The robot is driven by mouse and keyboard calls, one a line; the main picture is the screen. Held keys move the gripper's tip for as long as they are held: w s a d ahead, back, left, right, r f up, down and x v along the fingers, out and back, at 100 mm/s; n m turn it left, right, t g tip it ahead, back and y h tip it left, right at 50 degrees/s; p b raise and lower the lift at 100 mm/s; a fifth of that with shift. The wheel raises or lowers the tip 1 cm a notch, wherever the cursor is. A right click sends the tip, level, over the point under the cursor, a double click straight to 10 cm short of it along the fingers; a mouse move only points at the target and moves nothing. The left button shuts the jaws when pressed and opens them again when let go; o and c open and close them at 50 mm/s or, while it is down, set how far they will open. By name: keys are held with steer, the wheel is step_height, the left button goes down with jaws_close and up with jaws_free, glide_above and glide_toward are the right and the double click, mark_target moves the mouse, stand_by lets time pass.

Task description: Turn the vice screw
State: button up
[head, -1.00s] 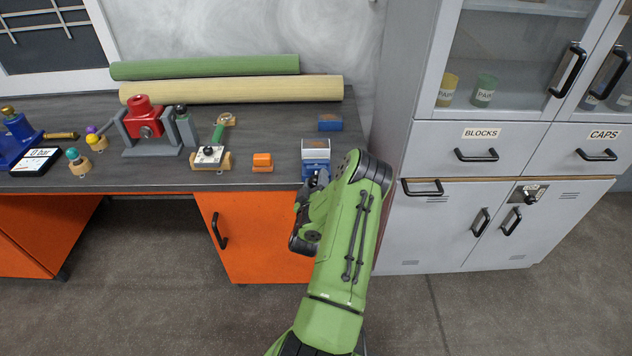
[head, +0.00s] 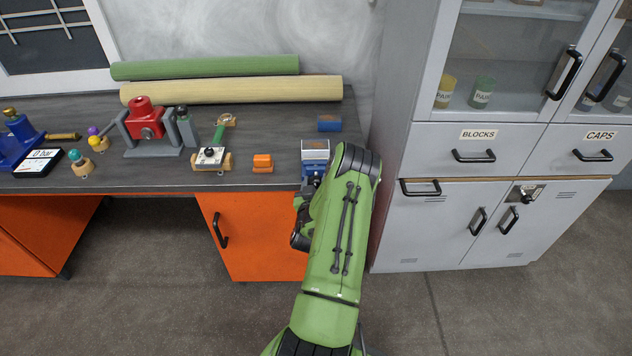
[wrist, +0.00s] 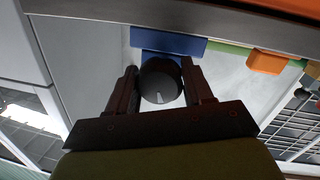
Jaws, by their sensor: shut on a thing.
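The vice, with a blue body (head: 311,170) and a pale grey top (head: 315,150), stands at the front edge of the bench, right of the orange block. In the wrist view, the dark round screw knob (wrist: 160,82) with a pale mark sits between my two fingers, and the vice's blue part (wrist: 175,44) is behind it. My gripper (wrist: 160,88) is shut on the knob. In the head view, my gripper is mostly hidden by my green arm, just in front of the vice.
An orange block (head: 263,163) lies left of the vice and a blue block (head: 329,123) behind it. A red device (head: 146,122) and other tools stand further left on the dark bench (head: 270,185). A grey cabinet (head: 405,130) rises close on the right.

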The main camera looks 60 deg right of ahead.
steer(key=shift+r+m, duration=0.1)
steer(key=shift+m, duration=0.2)
steer(key=o, duration=1)
